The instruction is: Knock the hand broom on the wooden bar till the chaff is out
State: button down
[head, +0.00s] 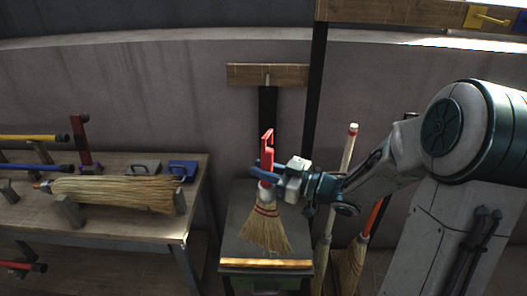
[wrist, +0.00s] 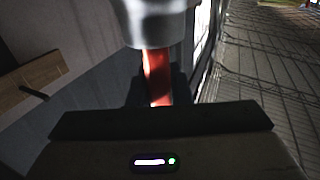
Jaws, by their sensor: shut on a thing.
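The hand broom (head: 265,232) has a red handle and straw bristles that fan downward. My gripper (head: 264,173) is shut on its red handle and holds it roughly upright, bristles down. In the head view the bristle tips are just above or behind a wooden bar (head: 265,263) along the front edge of a dark stand; I cannot tell whether they touch. In the wrist view the red handle (wrist: 157,75) shows below a pale collar, and the bristles are out of sight. I cannot make out any chaff.
A workbench (head: 120,226) at left holds a large straw bundle (head: 115,193), tools and blue and grey blocks (head: 182,170). Long brooms (head: 349,150) lean right of the stand. A post with a wooden crosspiece (head: 240,75) rises behind the broom.

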aim_at(275, 202)
jog(key=shift+f+b, duration=2.4)
jog(key=shift+f, duration=0.05)
jog(key=shift+s+d, duration=0.1)
jog(key=shift+s, duration=0.05)
jog(key=shift+f, duration=0.1)
jog(key=shift+f, duration=0.35)
notch_tip(275, 202, down, 4)
jog(key=b, duration=0.3)
